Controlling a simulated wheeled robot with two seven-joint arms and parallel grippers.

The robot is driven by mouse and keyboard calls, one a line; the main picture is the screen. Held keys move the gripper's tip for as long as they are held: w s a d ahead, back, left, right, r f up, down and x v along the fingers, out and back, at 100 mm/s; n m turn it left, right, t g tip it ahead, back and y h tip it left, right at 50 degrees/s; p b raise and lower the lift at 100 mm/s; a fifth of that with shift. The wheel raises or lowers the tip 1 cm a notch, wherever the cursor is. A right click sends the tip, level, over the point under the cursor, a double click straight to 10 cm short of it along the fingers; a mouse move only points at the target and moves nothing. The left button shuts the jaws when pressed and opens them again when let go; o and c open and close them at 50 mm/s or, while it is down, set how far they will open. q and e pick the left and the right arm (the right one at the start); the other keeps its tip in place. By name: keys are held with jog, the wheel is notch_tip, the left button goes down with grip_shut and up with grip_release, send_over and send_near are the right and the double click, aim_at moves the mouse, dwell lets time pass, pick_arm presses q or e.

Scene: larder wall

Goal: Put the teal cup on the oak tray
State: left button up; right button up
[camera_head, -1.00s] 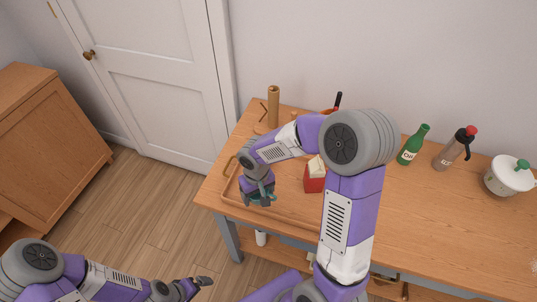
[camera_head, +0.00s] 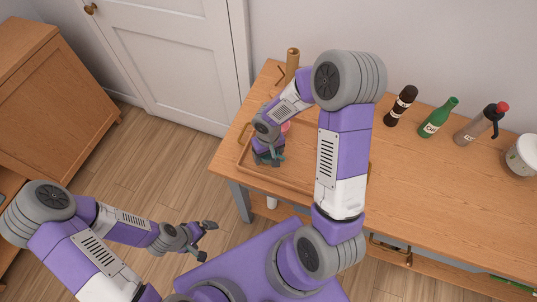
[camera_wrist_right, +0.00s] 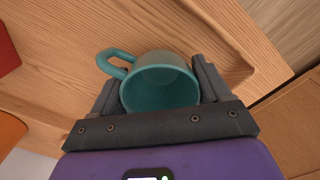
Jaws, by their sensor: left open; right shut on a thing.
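The teal cup (camera_wrist_right: 160,87) sits between the two fingers of my right gripper in the right wrist view, its handle pointing to the upper left. My right gripper (camera_head: 268,160) is shut on it, over the left part of the oak tray (camera_head: 292,187) in the head view. There the gripper hides most of the cup. Wood with a raised rim lies close behind the cup in the wrist view; I cannot tell whether the cup touches the tray floor. My left gripper (camera_head: 207,240) is open and empty, above the floor in front of the table.
A dark bottle (camera_head: 401,106), a green bottle (camera_head: 438,118), a grey bottle with a red top (camera_head: 480,124) and a white pot (camera_head: 525,155) stand along the table's back right. A wooden cylinder (camera_head: 292,65) stands behind the tray. A red thing (camera_wrist_right: 7,52) is at the wrist view's left.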

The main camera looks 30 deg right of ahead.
jog(key=shift+w+f, duration=0.1)
jog(key=shift+f, duration=0.2)
jog(key=shift+f, duration=0.1)
jog(key=shift+f, duration=0.1)
jog(key=o, duration=1.1)
